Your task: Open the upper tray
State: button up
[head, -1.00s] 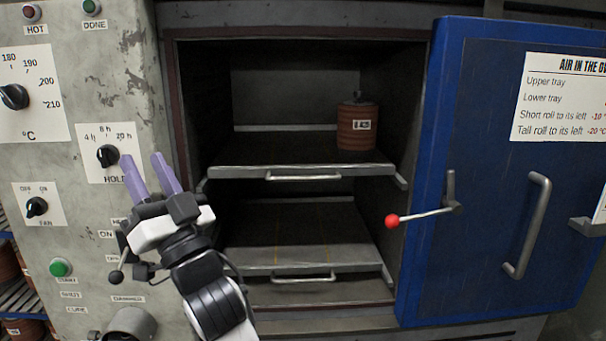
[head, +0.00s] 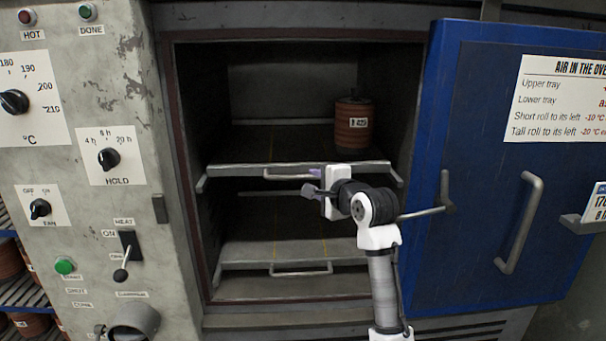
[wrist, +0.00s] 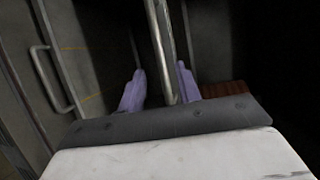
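The upper tray (head: 235,170) sits inside the oven, with a bar handle (head: 283,177) on its front edge. My gripper (head: 314,174) is at the right part of this handle, mostly hidden behind my own wrist in the head view. In the wrist view the purple fingers (wrist: 161,85) are apart, one on each side of the upper handle bar (wrist: 158,40). A gap shows between the bar and the left finger; the right finger is close to the bar, and contact cannot be told.
A brown roll (head: 353,138) stands at the right on the upper tray. The lower tray (head: 240,254) with its handle (head: 300,269) is below. The blue door (head: 480,150) stands open at right, its lever (head: 445,190) beside my arm. The control panel (head: 75,170) is left.

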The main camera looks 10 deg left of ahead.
aim_at(304, 177)
jog(key=p+x, duration=0.1)
jog(key=x, duration=0.6)
jog(key=shift+w+a, duration=0.2)
jog(key=shift+w, duration=0.05)
jog(key=shift+c, duration=0.4)
grip_shut()
